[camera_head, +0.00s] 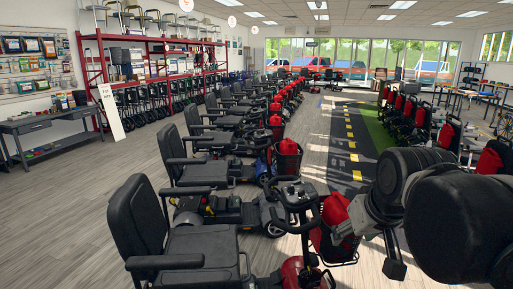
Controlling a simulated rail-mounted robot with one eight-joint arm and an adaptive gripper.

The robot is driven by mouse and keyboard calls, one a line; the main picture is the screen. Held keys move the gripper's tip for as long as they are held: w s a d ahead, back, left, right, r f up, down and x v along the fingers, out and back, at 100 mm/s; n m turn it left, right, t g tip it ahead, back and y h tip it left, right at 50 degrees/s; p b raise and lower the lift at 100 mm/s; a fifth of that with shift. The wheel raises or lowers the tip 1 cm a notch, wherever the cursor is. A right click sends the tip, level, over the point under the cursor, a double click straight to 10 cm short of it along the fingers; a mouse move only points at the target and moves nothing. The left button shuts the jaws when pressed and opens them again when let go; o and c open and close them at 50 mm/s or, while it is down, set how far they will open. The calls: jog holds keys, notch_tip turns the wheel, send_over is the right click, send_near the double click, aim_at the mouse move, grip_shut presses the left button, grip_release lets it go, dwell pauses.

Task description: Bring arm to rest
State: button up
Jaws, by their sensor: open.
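My arm (465,215) reaches in from the right edge in the head camera view, with large black rounded joints and a grey end. My gripper (367,252) hangs at that grey end, with its fingers spread apart. Nothing shows between them. It appears in front of the aisle, just right of the nearest scooter's handlebar (292,192) and a red scooter part behind it. I cannot tell the gap between them. The rest of my arm is cut off by the frame edge.
A row of black-seated scooters (200,240) runs from the front into the distance. More scooters (408,115) stand on the right. A black track with yellow dashes (350,150) lies between. Wood floor (60,200) is free at left, beside a grey workbench (50,125) and red shelving (85,60).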

jog(key=s+f+m, duration=0.1)
jog(key=s+f, duration=0.6)
jog(key=s, duration=0.2)
jog(key=shift+s+f+t, duration=0.15)
jog(key=shift+f+t, duration=0.1)
jog(key=shift+t, duration=0.15)
jog(key=shift+d, duration=0.1)
dwell(0.8)
